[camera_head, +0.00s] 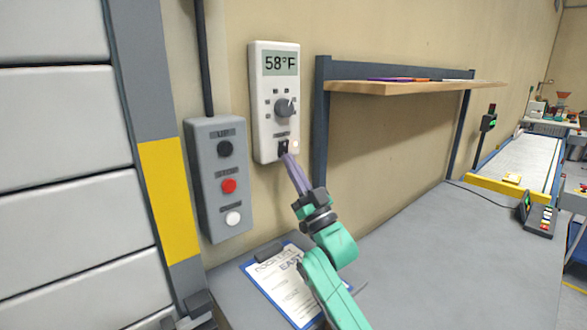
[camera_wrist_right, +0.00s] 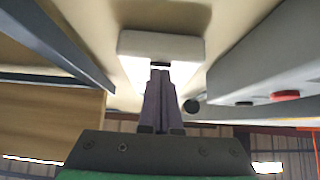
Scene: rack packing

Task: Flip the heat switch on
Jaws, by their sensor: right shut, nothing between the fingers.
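A white thermostat box (camera_head: 274,88) is fixed to the tan wall. Its display reads 58°F, with a grey knob below it and a small dark switch (camera_head: 283,147) near its lower edge. My right gripper (camera_head: 288,158) is shut and empty, with its purple fingertips at the switch. In the right wrist view the shut fingers (camera_wrist_right: 161,82) point at the lower face of the white box (camera_wrist_right: 135,45). The fingers cover part of the switch, so I cannot tell its position or whether they touch it. My left gripper is not clearly in view.
A grey control box (camera_head: 210,170) with black, red and white buttons hangs left of the thermostat. A wooden shelf (camera_head: 400,88) is to the right. A clipboard (camera_head: 285,285) lies on the grey table (camera_head: 430,240) below. A conveyor (camera_head: 525,165) stands farther right.

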